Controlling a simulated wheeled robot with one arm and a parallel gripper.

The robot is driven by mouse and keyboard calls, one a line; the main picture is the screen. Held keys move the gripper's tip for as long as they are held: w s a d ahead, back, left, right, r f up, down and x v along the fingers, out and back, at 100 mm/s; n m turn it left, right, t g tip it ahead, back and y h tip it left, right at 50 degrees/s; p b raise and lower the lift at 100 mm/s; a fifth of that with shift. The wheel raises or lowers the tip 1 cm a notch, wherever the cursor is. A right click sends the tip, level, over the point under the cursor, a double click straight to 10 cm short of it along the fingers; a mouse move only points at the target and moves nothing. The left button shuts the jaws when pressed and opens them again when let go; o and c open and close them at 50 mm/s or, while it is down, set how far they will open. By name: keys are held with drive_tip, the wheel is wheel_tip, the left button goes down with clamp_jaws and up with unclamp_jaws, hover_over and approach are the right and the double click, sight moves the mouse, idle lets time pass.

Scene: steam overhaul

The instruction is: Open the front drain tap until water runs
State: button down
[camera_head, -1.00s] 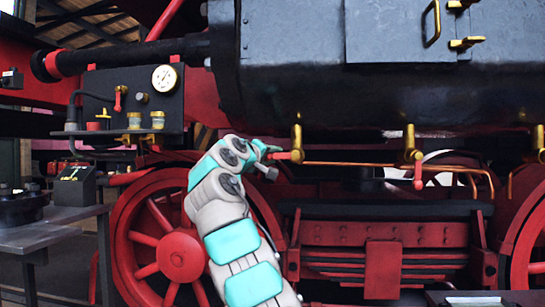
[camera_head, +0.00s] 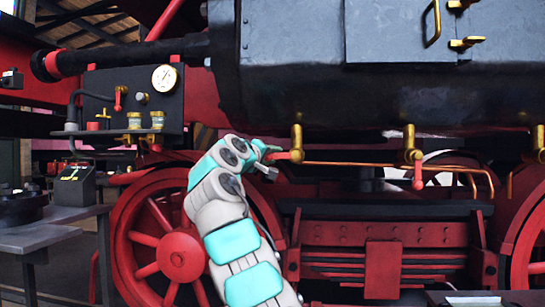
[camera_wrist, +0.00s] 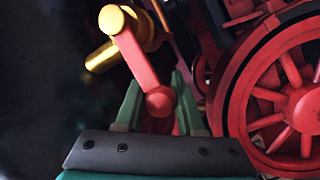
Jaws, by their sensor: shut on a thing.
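The brass tap at the left of the boiler's underside (camera_head: 296,140) has a red lever (camera_head: 284,155) pointing left, roughly level. My gripper (camera_head: 271,155) is at the lever's free end. In the wrist view the brass tap body (camera_wrist: 124,20) is at the top, and the red lever (camera_wrist: 137,62) runs down to a round knob between the green fingers of my gripper (camera_wrist: 158,104). My gripper is shut on the lever's knob end. No water shows under this tap. The fingertips are small and partly hidden in the head view.
A second brass tap (camera_head: 409,142) has its red lever hanging down, and a third brass tap (camera_head: 539,140) is at the right edge. Copper pipes (camera_head: 450,167) run below them. A red spoked wheel (camera_head: 150,235) is behind my arm. A grey bench (camera_head: 40,236) stands at left.

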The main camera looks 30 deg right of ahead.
drive_tip(key=shift+f, duration=0.1)
drive_tip(key=shift+f+n+b, duration=0.35)
drive_tip(key=shift+n+b, duration=0.25)
drive_tip(key=shift+b, duration=0.15)
drive_tip(key=shift+s+d+f+n+t+h+b, duration=0.2)
drive_tip(key=shift+f+n+t+b, duration=0.4)
drive_tip(key=shift+n, duration=0.75)
drive_tip(key=shift+s+d+f+n+t+h+b, duration=0.15)
drive_tip(key=shift+d+f+n+t+b, duration=0.4)
drive_tip(key=shift+n, duration=0.85)
drive_tip(key=shift+s+d+f+n+t+h+b, duration=0.1)
drive_tip(key=shift+s+f+n+t+h+b, duration=0.2)
drive_tip(key=shift+f+n, duration=0.8)
drive_tip(key=shift+w+r+n, duration=0.1)
drive_tip(key=shift+r+n, duration=0.25)
drive_tip(key=c, duration=0.5)
unclamp_jaws()
drive_tip(key=shift+c, duration=0.2)
drive_tip(key=shift+a, duration=0.1)
